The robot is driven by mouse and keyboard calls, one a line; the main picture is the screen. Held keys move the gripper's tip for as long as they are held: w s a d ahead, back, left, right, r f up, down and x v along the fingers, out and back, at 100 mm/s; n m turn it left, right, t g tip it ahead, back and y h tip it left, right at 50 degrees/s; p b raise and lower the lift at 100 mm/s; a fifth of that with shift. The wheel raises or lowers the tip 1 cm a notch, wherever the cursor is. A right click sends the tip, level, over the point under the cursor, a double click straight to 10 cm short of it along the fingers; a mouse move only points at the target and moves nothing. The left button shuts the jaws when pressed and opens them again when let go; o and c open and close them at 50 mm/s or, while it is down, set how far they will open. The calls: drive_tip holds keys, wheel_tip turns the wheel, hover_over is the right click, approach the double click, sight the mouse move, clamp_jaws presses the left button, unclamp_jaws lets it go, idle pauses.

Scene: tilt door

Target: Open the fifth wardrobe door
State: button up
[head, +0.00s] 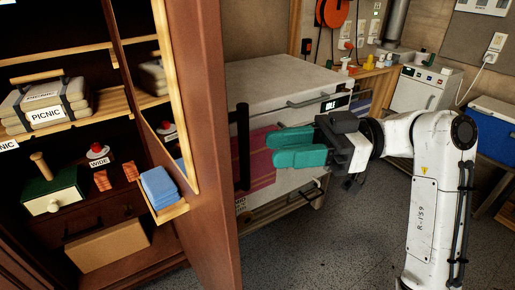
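A brown wardrobe door (205,130) stands swung out from the wardrobe at the left, seen at a steep angle. Its inner side carries a light wood frame and a small shelf with folded blue cloths (159,187). A black vertical bar handle (243,146) is on its outer side. My gripper (271,148), with two teal fingers, is to the right of the handle and points left towards it. A gap shows between fingertips and handle, and nothing is seen in the fingers. No door number is visible.
The open wardrobe interior (100,190) holds a bundle labelled PICNIC (45,103), a green box (52,192) and a cardboard box (108,245). A white drawer cabinet (285,82) stands behind my gripper. A blue cooler (492,122) is at far right. Grey floor (300,255) is clear in front.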

drive_tip(key=shift+v, duration=2.2)
